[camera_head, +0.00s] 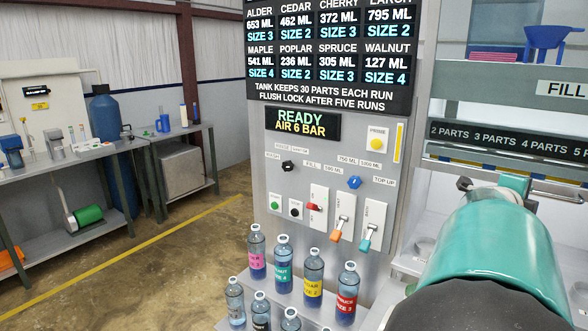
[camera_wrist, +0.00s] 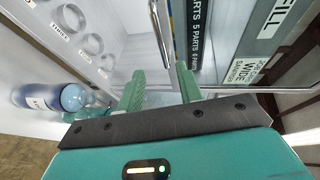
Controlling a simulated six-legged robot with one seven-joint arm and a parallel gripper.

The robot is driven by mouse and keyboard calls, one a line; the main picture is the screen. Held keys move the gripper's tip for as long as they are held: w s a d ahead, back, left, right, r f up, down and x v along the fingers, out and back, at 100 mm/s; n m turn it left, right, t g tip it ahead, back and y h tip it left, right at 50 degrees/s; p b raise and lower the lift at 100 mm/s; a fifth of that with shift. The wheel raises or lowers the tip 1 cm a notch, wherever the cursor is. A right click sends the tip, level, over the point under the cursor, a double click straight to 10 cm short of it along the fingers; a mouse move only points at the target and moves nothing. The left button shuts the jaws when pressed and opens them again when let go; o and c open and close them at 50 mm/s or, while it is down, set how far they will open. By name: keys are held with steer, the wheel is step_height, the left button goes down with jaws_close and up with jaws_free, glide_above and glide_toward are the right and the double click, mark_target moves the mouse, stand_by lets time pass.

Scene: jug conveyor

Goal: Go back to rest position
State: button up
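In the wrist view my gripper (camera_wrist: 160,82) has two green fingers standing apart with nothing between them, so it is open and empty. Beyond the fingers are a pale panel, a bright metal bar (camera_wrist: 160,30) and dark sign strips. In the head view my teal arm (camera_head: 497,255) fills the lower right, and its fingers are hidden there. A blue bottle (camera_wrist: 40,96) lies left of the fingers in the wrist view, apart from them.
Several labelled bottles (camera_head: 313,278) stand on steps below the control panel (camera_head: 330,180). Round holders (camera_wrist: 92,43) sit on a pale shelf in the wrist view. A shelf rack stands at the right. Workbenches (camera_head: 68,155) stand at the left, with open floor (camera_head: 190,270) between.

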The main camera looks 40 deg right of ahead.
steer(key=w+a+n+t+y, duration=0.1)
steer(key=w+a+n+t, duration=0.35)
steer(key=w, duration=0.45)
steer(key=w+a+n+t+y, duration=0.1)
steer(key=w+a+n+t, duration=0.35)
steer(key=w, duration=0.55)
steer(key=w+a+f+n+t+y, duration=0.1)
steer(key=w+a+n+t+y, duration=0.15)
steer(key=w+a+n, duration=0.55)
steer(key=w+a+f+n+t+y, duration=0.2)
steer(key=w+a+y, duration=0.2)
steer(key=a, duration=0.8)
steer(key=a+f+n+g+y, duration=0.1)
steer(key=a+f+n+y, duration=0.3)
steer(key=a, duration=0.7)
steer(key=a+f+n+y, duration=0.25)
steer(key=a+n, duration=0.35)
steer(key=a, duration=0.4)
steer(key=s+a+f+n+g, duration=0.4)
steer(key=s+a+f+n, duration=0.3)
steer(key=s+a, duration=0.3)
steer(key=shift+n+g+y, duration=0.3)
steer(key=shift+n+g, duration=0.05)
steer(key=shift+n, duration=0.05)
